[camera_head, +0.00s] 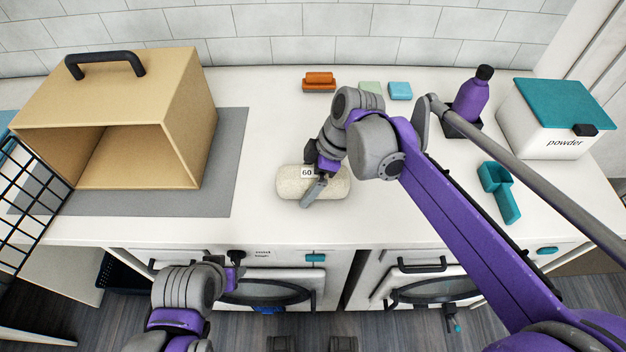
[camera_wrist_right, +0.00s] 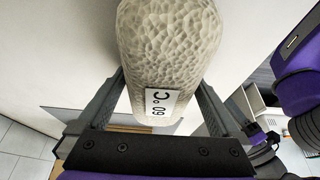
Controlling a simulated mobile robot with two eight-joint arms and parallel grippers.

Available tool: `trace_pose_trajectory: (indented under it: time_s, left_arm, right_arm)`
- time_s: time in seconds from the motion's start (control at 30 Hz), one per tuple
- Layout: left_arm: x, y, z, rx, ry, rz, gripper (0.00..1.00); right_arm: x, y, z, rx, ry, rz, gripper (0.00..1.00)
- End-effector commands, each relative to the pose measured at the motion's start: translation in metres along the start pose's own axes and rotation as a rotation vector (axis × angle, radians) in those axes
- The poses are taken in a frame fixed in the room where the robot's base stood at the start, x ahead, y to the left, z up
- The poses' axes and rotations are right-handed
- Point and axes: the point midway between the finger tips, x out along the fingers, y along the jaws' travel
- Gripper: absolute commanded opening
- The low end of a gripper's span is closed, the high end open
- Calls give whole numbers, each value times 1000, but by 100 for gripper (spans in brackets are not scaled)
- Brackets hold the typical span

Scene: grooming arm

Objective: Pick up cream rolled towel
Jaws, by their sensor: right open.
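The cream rolled towel (camera_head: 332,184) lies on the white counter near its front edge, with a white label reading 60. In the right wrist view the towel (camera_wrist_right: 170,50) sits between the two fingers, its label reading 60 °C. My left gripper (camera_head: 236,272) hangs low in front of the counter, away from the towel. Its jaw opening does not show clearly.
A tan box with a black handle (camera_head: 185,110) stands on a grey mat (camera_head: 225,160) at left. A purple bottle (camera_head: 470,97), powder box (camera_head: 545,130) and teal scoop (camera_head: 499,190) are at right.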

Motion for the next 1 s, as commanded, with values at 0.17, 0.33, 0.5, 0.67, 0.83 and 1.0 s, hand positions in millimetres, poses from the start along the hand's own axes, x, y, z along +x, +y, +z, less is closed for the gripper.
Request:
trace_pose_trajectory:
  time_s: [0.17,0.33,0.5,0.67,0.83,1.0]
  left_arm:
    - [0,0,0,0,0,0,50]
    - [0,0,0,0,0,0,50]
    - [0,0,0,0,0,0,50]
    - [0,0,0,0,0,0,50]
    - [-1,0,-1,0,1,0,50]
    - [-5,0,-3,0,2,0,50]
  right_arm:
    - [0,0,0,0,0,0,80]
    - [0,0,0,0,0,0,50]
    - [-1,0,0,0,0,0,20]
    - [-1,0,0,0,0,0,20]
    - [-10,0,-4,0,0,0,20]
    - [-40,0,-16,0,0,0,20]
